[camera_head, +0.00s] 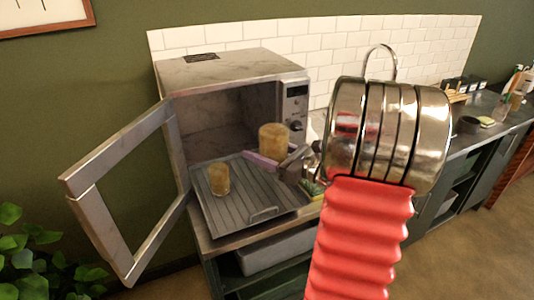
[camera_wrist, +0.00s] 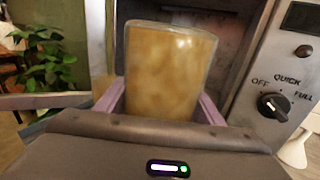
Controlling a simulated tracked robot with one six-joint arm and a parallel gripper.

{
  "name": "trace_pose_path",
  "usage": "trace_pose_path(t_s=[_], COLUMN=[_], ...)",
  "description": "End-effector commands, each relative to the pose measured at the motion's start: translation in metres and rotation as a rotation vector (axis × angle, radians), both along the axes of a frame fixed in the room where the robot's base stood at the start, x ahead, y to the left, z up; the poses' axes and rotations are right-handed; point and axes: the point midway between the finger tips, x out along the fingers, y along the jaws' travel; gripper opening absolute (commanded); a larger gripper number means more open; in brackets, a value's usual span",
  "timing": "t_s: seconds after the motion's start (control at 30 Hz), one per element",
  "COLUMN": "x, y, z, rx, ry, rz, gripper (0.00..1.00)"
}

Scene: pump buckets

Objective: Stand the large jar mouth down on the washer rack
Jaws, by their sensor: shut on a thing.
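The large jar (camera_head: 273,138), amber and glassy, is held up above the right back part of the washer rack (camera_head: 245,203). It stands about upright in the wrist view (camera_wrist: 170,75); I cannot tell whether its mouth is up or down. My gripper (camera_head: 262,161) is shut on it, with purple fingers on both sides of its lower part. The ribbed grey rack is pulled out in front of the open washer (camera_head: 222,110). A smaller amber jar (camera_head: 219,179) stands on the left part of the rack.
The washer door (camera_head: 118,190) is swung open to the left. The washer's control panel (camera_head: 297,108) is close to the right of the held jar. A sponge (camera_head: 313,188) lies right of the rack. The front middle of the rack is clear.

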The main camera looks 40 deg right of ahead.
Motion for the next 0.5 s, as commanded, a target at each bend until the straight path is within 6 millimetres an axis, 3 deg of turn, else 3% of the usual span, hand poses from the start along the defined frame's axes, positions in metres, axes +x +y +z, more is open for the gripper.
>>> trace_pose_path(t_s=[0.13,0.5], x=[0.013,0.012], y=[-0.003,-0.004], z=[-0.001,-0.033], rx=[-0.001,0.001], ry=[0.000,0.000], rz=[0.002,-0.001], gripper=[0.32,0.32])
